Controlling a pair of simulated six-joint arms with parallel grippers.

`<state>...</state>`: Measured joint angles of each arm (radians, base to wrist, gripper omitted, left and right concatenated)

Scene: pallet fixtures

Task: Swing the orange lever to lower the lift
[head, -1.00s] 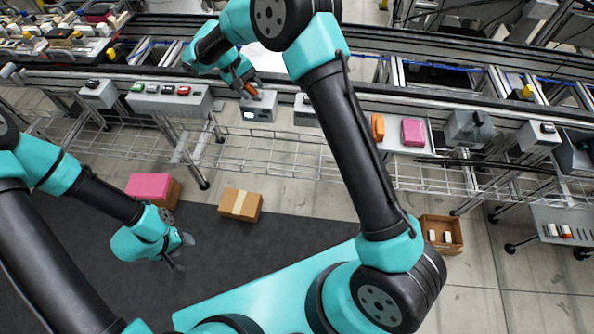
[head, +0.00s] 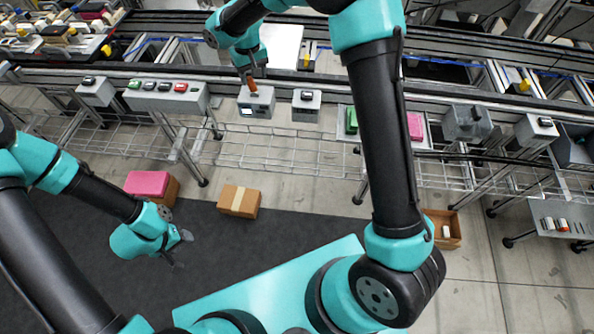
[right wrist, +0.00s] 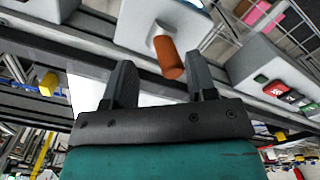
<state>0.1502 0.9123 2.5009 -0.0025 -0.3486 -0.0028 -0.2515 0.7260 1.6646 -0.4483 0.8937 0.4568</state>
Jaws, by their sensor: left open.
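The orange lever (head: 252,85) stands on a grey box (head: 262,104) with a small display, on the near side of the conveyor. My right gripper (head: 251,72) is right at the lever, just behind it. In the right wrist view the lever (right wrist: 168,57) shows between the spread fingers of this gripper (right wrist: 161,62), nearer the right finger; I cannot tell whether either touches it. My left gripper (head: 178,250) hangs open and empty over the dark mat at the lower left. I cannot make out for sure which part is the lift.
A button box (head: 165,96) stands left of the lever box, and another grey box (head: 306,104) stands close on its right. A white panel (head: 281,45) lies behind on the conveyor. A cardboard box (head: 239,201) and a pink-topped box (head: 148,184) sit below.

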